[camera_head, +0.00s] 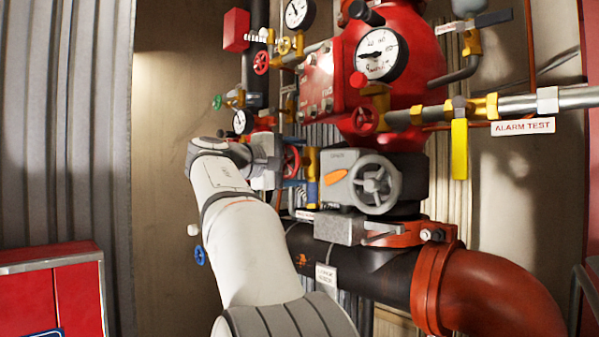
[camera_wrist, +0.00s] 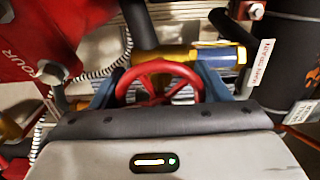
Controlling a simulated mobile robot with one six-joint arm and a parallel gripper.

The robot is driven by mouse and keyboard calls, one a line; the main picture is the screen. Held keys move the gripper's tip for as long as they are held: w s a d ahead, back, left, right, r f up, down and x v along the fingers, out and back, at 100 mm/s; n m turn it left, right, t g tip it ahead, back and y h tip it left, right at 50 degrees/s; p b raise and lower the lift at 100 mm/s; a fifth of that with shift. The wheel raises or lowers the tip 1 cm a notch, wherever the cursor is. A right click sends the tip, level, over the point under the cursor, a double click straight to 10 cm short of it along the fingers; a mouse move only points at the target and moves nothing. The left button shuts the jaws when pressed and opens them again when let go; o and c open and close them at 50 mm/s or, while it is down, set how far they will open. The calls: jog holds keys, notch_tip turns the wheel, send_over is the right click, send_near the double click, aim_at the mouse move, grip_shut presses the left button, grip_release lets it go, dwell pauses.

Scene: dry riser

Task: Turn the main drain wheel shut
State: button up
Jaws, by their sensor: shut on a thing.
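A red handwheel (camera_head: 291,160), which I take to be the main drain wheel, sits left of the grey gearbox, partly hidden by my gripper. In the wrist view the red wheel (camera_wrist: 158,68) lies between the two blue-grey fingers of my gripper (camera_wrist: 163,85), which are shut on its rim from both sides. A brass-yellow valve body lies just behind the wheel. My gripper (camera_head: 287,168) reaches in from the left in the head view. The contact points of the fingers are hard to make out.
A grey gearbox with its own grey handwheel (camera_head: 375,185) stands close to the right. The red valve body (camera_head: 395,90) with a gauge is above, and a black pipe (camera_head: 350,268) runs below. The bare wall on the left is clear.

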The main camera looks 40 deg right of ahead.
jog(key=m+b, duration=0.1)
jog(key=m, duration=0.1)
jog(key=f+m+b, duration=0.1)
jog(key=m, duration=0.1)
jog(key=shift+w+m, duration=0.15)
jog(key=shift+m, duration=0.15)
jog(key=m+b, duration=0.2)
jog(key=m, duration=0.1)
jog(key=shift+m, duration=0.4)
jog(key=m+b, duration=0.1)
jog(key=m, duration=0.3)
jog(key=shift+b, duration=0.4)
jog(key=shift+w+r+m+b, duration=0.15)
jog(key=shift+m+b, duration=0.25)
jog(key=shift+m, duration=1.3)
jog(key=shift+a, duration=0.1)
jog(key=shift+r, duration=0.1)
jog(key=o, duration=0.8)
jog(key=shift+a, duration=0.15)
jog(key=shift+c, duration=0.2)
jog(key=shift+o, duration=1.1)
